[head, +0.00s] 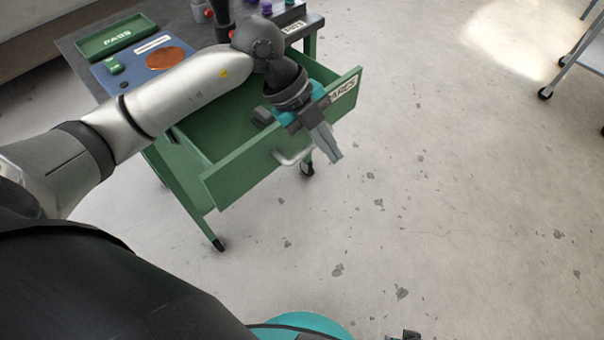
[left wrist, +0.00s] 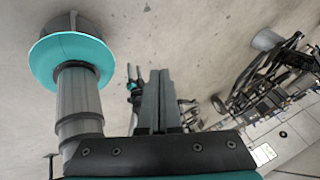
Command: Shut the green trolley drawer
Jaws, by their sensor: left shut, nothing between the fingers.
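The green trolley drawer (head: 226,182) stands pulled out of the green trolley in the head view. Its front panel carries a label reading "ARES" in part, and a pale bar handle (head: 291,158). My left arm reaches across the open drawer. My left gripper (head: 333,157) is shut and empty, pointing down at the drawer front, just right of the handle. I cannot tell whether it touches the front. In the left wrist view the shut fingers (left wrist: 154,100) show against the floor, and the drawer is not seen there. My right gripper is not clearly in view.
The trolley top (head: 70,48) holds a green "PASS" tray (head: 117,38), a blue board (head: 117,78) with a copper-coloured disc (head: 165,58), and small parts at the back. A wheeled cart (head: 574,62) stands far right. The floor before the drawer is clear.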

